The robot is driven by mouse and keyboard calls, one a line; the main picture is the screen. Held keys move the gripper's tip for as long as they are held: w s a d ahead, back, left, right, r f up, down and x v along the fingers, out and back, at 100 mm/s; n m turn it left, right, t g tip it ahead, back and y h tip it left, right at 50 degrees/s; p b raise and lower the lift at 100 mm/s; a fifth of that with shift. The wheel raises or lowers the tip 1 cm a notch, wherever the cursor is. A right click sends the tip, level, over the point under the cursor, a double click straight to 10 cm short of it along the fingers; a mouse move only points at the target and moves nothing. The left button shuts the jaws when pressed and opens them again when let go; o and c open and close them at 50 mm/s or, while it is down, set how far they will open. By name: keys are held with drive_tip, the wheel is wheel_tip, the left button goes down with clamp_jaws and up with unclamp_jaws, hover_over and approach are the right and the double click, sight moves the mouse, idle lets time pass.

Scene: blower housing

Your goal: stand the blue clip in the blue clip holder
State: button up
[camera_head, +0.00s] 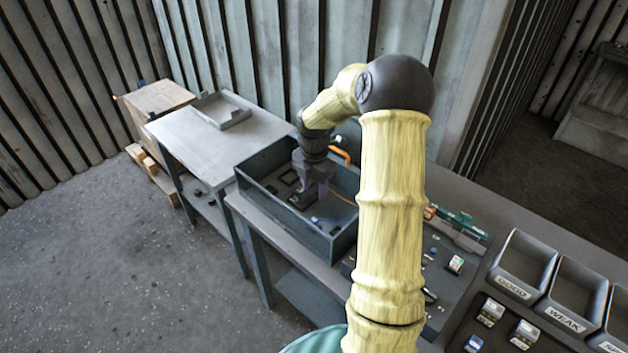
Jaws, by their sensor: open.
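My gripper (308,203) points down inside the open dark blower housing box (345,243) on the bench. Its fingers are small and dark here, apart, with nothing clearly held between them. A small bluish piece (315,219) lies on the box floor close to the fingertips; I cannot tell whether it is the blue clip. Other small blue pieces lie on the bench to the right, one near the middle (432,251) and one at the bottom (473,343). I cannot make out which is the blue clip holder. My arm hides part of the box and bench.
An orange cable (341,153) runs at the box's back wall. Labelled bins (523,267) stand at the right, with small parts in front. A grey side table (248,133) with a shallow tray (221,110) stands left, largely clear. A wooden crate (155,98) stands beyond it.

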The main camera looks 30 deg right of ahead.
wheel_tip(320, 180, up, 3)
drive_tip(key=shift+r, duration=0.1)
idle(0.5)
drive_tip(key=s+a+r+m+t, duration=0.2)
drive_tip(key=s+a+m, duration=1.3)
drive_tip(key=m, duration=0.7)
drive_tip(key=s, duration=0.3)
drive_tip(key=shift+s+a+r+t, duration=0.15)
drive_tip(key=shift+s+r+t, duration=0.05)
drive_tip(key=shift+s+t, duration=0.15)
